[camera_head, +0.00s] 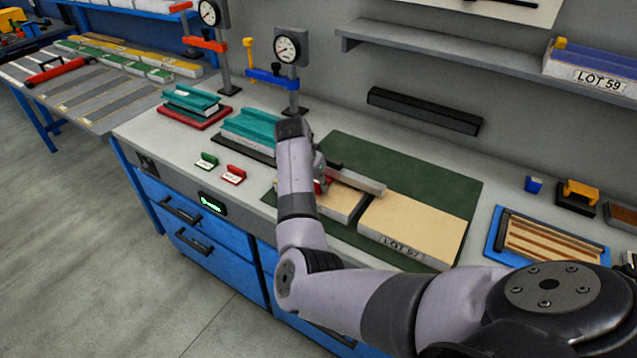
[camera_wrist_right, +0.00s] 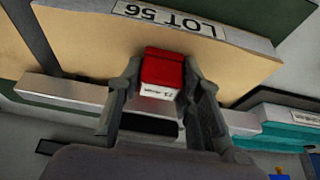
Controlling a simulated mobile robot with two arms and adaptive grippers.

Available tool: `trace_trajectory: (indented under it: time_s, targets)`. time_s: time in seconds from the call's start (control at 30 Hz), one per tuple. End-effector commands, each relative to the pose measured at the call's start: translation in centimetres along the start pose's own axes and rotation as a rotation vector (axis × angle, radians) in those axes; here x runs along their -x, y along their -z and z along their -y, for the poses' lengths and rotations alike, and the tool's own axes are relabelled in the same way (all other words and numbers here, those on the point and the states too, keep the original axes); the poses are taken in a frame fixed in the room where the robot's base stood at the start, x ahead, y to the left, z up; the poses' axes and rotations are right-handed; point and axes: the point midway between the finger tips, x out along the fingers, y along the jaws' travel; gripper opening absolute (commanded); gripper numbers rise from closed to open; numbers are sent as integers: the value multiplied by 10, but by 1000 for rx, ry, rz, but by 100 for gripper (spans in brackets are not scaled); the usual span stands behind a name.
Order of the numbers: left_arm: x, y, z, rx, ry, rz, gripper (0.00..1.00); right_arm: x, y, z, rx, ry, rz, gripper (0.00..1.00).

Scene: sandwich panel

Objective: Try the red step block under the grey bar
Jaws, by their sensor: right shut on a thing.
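The red step block (camera_wrist_right: 162,72), with a white printed face, sits between the fingers of my right gripper (camera_wrist_right: 162,80). In the head view, a sliver of its red (camera_head: 320,186) shows beside my right gripper (camera_head: 322,178), mostly hidden by my arm. The right gripper is shut on it. The grey bar (camera_head: 357,179) lies across the pale panels. In the wrist view the bar (camera_wrist_right: 65,91) shows on both sides of the gripper, its middle hidden. The block is close to the bar; I cannot tell whether it is under or touching it. My left gripper is not in view.
A tan panel (camera_wrist_right: 85,38) marked LOT 56 is near the fingers. Another tan panel (camera_head: 415,220) lies on the green mat (camera_head: 450,190). A green block (camera_head: 207,161) and another red block (camera_head: 233,174) stand left on the bench. A dial gauge stand (camera_head: 290,75) rises behind.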

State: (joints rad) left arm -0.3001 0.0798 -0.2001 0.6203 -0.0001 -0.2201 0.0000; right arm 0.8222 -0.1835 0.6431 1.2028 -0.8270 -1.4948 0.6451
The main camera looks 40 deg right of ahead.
Motion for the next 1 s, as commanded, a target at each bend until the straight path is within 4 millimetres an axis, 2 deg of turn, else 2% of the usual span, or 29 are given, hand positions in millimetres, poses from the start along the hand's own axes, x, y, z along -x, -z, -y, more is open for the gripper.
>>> trace_trajectory:
  time_s: [1.0]
  targets:
    - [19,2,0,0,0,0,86,10,-28,0,3,-1,6,5]
